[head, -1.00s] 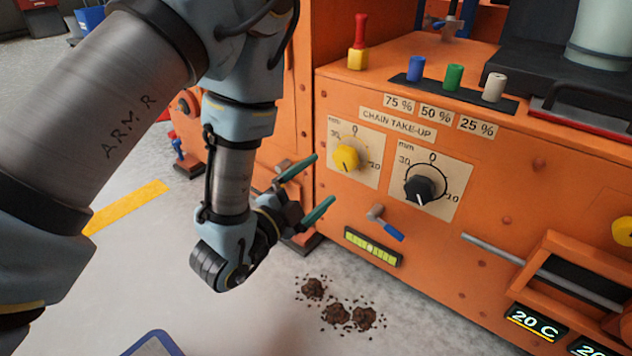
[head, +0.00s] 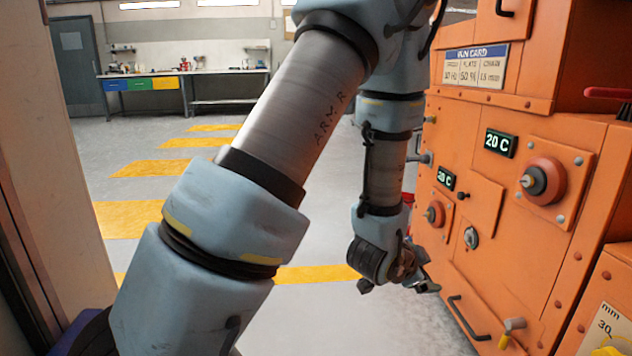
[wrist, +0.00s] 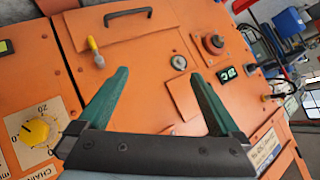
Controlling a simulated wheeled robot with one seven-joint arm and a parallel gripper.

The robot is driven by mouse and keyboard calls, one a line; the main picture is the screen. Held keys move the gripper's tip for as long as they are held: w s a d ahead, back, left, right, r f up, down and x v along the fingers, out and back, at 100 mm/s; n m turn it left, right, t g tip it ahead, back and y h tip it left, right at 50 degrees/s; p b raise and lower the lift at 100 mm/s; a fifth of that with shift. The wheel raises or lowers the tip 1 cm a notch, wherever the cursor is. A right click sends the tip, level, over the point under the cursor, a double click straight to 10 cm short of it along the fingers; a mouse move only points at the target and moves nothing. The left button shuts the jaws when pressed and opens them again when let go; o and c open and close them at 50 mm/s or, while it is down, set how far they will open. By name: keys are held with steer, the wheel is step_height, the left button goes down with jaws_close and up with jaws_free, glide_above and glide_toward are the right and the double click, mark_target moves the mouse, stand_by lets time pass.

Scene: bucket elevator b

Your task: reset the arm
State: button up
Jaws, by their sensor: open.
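My arm (head: 290,110) is bent, with its forearm hanging down at the middle right of the head view. My gripper (head: 400,280) is at its lower end, beside the orange machine (head: 555,240), partly hidden behind my wrist. In the wrist view my gripper (wrist: 163,100) shows two green fingers spread wide apart with nothing between them. The fingers point toward the orange machine's front panel (wrist: 145,95). I cannot tell the exact gap between fingers and panel.
The machine carries a run card (head: 476,65), round knobs (head: 545,180), small displays (head: 501,143) and a handle (head: 468,317). A workbench (head: 185,90) stands far back. Grey floor with yellow stripes (head: 165,168) is open to the left. A wall edge (head: 30,200) is at far left.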

steer(key=w+a+r+n+y+p, duration=0.1)
steer(key=w+a+r+n+y, duration=0.15)
steer(key=a, duration=0.35)
steer(key=w+a+r+n+y+p, duration=0.1)
steer(key=w+a+r+n+y, duration=0.15)
steer(key=a, duration=0.35)
steer(key=s+a+r+n+g+y+p, duration=0.1)
steer(key=s+a+r+n+g, duration=0.2)
steer(key=a, duration=0.4)
steer(key=s+a+r+n+y+p, duration=0.2)
steer(key=a+n, duration=0.3)
steer(key=a, duration=0.3)
steer(key=s+a+r+n+g+y+p, duration=0.1)
steer(key=s+a+r+n+g, duration=0.15)
steer(key=a, duration=0.45)
step_height(320, 180, up, 38)
steer(key=n+p, duration=0.1)
steer(key=p, duration=3.6)
steer(key=shift+s+a+p, duration=0.25)
steer(key=shift+s+p, duration=0.05)
steer(key=shift+p, duration=0.1)
steer(key=shift+r, duration=0.1)
